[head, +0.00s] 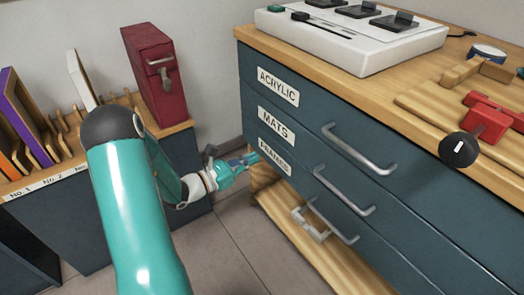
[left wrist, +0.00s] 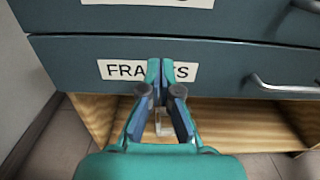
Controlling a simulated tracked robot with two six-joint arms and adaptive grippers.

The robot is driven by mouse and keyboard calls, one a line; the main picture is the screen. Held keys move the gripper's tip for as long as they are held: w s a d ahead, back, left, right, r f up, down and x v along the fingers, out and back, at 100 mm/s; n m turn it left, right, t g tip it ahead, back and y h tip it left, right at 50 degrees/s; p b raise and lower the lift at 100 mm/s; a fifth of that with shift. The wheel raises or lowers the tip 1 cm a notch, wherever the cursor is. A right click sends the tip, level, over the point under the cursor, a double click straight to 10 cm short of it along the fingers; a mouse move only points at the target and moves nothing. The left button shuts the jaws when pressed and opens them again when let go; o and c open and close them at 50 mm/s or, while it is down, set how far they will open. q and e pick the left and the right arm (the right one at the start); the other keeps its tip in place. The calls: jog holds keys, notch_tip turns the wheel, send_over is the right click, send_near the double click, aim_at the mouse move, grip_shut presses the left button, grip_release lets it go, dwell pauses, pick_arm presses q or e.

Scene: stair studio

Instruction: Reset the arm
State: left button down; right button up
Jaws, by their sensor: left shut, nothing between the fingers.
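My left gripper (head: 250,158) reaches in from the left, low in front of the dark blue drawer cabinet (head: 330,105). Its fingers are shut with nothing between them. In the left wrist view the shut fingertips (left wrist: 160,68) overlap the middle of the FRAMES label (left wrist: 120,70) on the bottom drawer; I cannot tell whether they touch it. In the head view the FRAMES label (head: 275,157) is just right of the fingertips. My right gripper is not in view.
The drawers labelled ACRYLIC (head: 278,86) and MATS (head: 276,124) look closed. A pale squared piece (head: 319,233) shows near the open wooden bottom shelf (head: 297,246). A red box (head: 153,75) stands on the left cabinet. Grey floor lies between the cabinets.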

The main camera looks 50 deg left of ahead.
pick_arm(q)
jog(key=s+p, duration=0.1)
jog(key=s, duration=0.6)
jog(key=w+d+f+m+g+h, duration=0.1)
jog(key=d+f+m+g+h, duration=0.35)
jog(key=d, duration=0.45)
jog(key=d+f+m+g+h, duration=0.3)
jog(key=d+f+h, duration=0.15)
jog(key=d, duration=0.35)
jog(key=s+d+f+m+g+y, duration=0.3)
jog(key=s+d+f+m+g, duration=0.85)
jog(key=d+f+m, duration=0.2)
jog(key=w+d+f+m+t+y, duration=0.2)
jog(key=w+d+f+m+y, duration=0.25)
jog(key=m, duration=0.75)
notch_tip(320, 180, up, 35)
jog(key=w+p, duration=0.1)
jog(key=p, duration=3.3)
jog(key=shift+h, duration=0.35)
jog(key=shift+d+f, duration=0.1)
